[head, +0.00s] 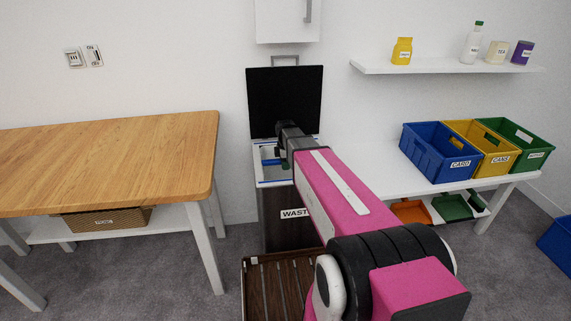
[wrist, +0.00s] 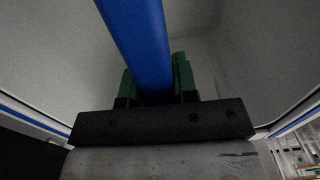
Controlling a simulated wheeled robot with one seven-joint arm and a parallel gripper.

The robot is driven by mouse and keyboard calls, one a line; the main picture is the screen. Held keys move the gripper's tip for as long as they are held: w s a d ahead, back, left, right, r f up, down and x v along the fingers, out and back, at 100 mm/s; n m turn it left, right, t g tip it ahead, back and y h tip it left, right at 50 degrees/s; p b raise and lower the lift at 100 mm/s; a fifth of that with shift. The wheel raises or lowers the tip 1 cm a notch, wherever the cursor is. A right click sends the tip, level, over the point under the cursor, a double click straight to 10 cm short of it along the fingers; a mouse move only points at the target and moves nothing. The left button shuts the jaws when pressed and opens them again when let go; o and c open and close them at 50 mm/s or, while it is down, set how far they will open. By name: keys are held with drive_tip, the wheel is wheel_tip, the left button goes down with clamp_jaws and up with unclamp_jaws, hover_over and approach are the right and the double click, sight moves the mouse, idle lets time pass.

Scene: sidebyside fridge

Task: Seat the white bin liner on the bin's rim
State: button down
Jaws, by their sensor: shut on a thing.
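The dark waste bin (head: 278,222) stands against the wall with its black lid (head: 284,95) raised. The white bin liner (head: 261,176) is at the bin's mouth, with blue strips along its edges. Its blue bar (head: 270,162) crosses the opening. My gripper (head: 284,163) reaches down over the opening. In the wrist view its green fingers (wrist: 159,82) are shut on the blue bar (wrist: 140,40), with the liner's pale inside (wrist: 225,55) around and below. My arm hides the right side of the rim. I cannot tell whether the liner touches the rim all round.
A wooden table (head: 110,160) stands to the left. A white bench (head: 365,160) with blue, yellow and green crates (head: 440,152) is to the right. A wall shelf (head: 450,67) holds small containers. A white cabinet (head: 285,20) hangs above the lid. A slatted brown thing (head: 272,290) lies before the bin.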

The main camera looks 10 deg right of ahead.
drive_tip(key=c, duration=0.8)
unclamp_jaws()
wheel_tip(320, 180, up, 11)
drive_tip(key=shift+f, duration=0.15)
